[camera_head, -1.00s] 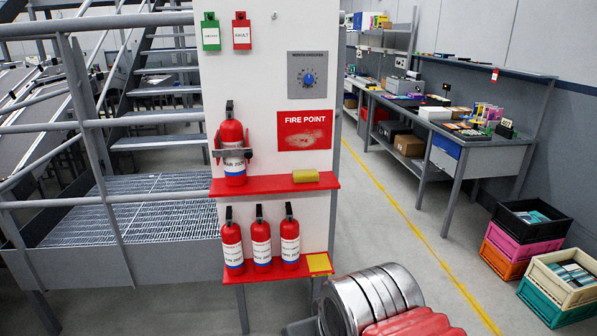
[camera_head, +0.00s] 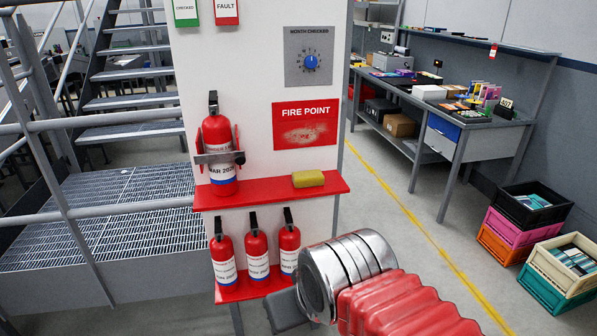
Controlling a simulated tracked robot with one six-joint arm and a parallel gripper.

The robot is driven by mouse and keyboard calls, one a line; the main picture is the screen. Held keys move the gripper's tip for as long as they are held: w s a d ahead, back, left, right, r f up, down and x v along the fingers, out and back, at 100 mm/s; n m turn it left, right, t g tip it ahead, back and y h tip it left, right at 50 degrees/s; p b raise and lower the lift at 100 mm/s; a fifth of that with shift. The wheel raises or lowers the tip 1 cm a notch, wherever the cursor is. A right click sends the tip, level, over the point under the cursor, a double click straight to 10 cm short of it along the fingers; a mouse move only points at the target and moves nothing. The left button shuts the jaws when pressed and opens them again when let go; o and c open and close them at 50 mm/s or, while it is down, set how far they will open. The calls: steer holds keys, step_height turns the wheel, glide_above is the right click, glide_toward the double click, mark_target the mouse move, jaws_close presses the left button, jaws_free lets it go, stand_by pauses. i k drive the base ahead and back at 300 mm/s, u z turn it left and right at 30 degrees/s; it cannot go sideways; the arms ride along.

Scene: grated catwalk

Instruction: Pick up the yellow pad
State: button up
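The yellow pad (camera_head: 308,179) is a small block lying on the upper red shelf (camera_head: 270,192), toward its right end, below the red FIRE POINT sign. Nothing touches it from above. My arm, a silver cylinder with a red ribbed sleeve, is low in the picture, below and right of the pad and apart from it. A dark grey part, seemingly of my gripper (camera_head: 287,311), shows at the cylinder's left side. Its fingers cannot be made out, so I cannot tell whether it is open or shut.
A red extinguisher (camera_head: 218,150) stands in a bracket left of the pad. Three more extinguishers (camera_head: 256,254) stand on the lower red shelf (camera_head: 240,291). Railings and stairs are at left. A workbench (camera_head: 490,138) and stacked crates (camera_head: 525,210) are at right.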

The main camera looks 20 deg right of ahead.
mark_target(312, 177)
steer(key=i, duration=1.1)
steer(key=u, duration=0.2)
